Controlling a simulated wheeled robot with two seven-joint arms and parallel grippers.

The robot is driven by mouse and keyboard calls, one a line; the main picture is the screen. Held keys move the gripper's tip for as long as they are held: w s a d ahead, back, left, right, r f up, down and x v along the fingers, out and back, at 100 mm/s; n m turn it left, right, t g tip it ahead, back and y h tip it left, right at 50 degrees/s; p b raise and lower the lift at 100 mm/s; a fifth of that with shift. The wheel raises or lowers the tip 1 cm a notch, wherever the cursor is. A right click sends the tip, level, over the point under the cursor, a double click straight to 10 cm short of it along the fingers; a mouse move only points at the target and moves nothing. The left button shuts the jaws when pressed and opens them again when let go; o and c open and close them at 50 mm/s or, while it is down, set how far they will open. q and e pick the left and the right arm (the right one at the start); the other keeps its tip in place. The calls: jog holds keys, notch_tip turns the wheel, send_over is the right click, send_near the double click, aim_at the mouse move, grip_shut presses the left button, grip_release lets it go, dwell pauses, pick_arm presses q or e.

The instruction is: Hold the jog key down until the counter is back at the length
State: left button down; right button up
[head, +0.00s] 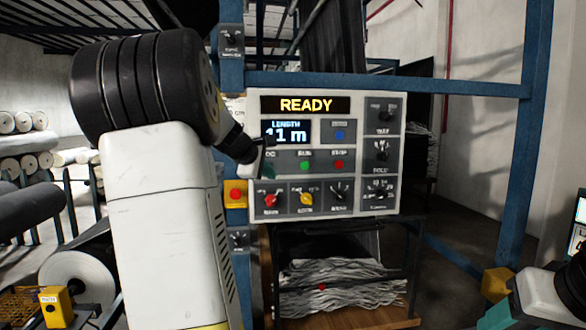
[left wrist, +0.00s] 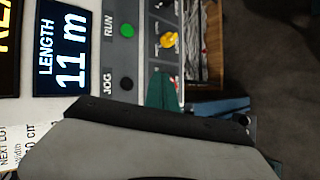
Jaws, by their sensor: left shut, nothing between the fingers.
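The control panel (head: 325,178) stands ahead, with a lit READY banner (head: 306,105). The LENGTH counter (left wrist: 66,50) reads 11 m in the left wrist view; in the head view (head: 286,132) my gripper covers part of it. The black jog key (left wrist: 127,84) sits by its JOG label in the left wrist view; in the head view my left gripper hides it. My left gripper (head: 262,166) is shut and empty, its teal tip (left wrist: 162,90) close beside the key. I cannot tell whether it touches or presses the key. Of my right arm only part shows, teal end (head: 495,313) at lower right.
A green run button (head: 305,165) and a red stop button (head: 339,164) sit right of the jog key. Knobs line the panel's bottom and right side. A red button on a yellow box (head: 236,194) is at left. Blue posts (head: 531,120) frame the panel.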

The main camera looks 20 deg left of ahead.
pick_arm(q)
jog(key=w+a, duration=0.4)
jog(key=w, duration=0.3)
jog(key=shift+w+a, duration=0.25)
dwell(2.1)
jog(key=shift+w+a, duration=0.25)
jog(key=shift+w, duration=0.1)
jog(key=shift+w+a, duration=0.2)
jog(key=shift+w, duration=0.15)
dwell(0.7)
jog(key=shift+s, duration=0.15)
dwell(0.8)
jog(key=shift+s+d, duration=0.4)
jog(key=shift+s, duration=0.2)
jog(key=shift+s+d, duration=0.45)
jog(key=shift+s, duration=0.25)
jog(key=shift+s+d, duration=0.45)
jog(key=shift+s, duration=0.3)
jog(key=shift+s+d, duration=0.45)
jog(key=shift+s, duration=0.25)
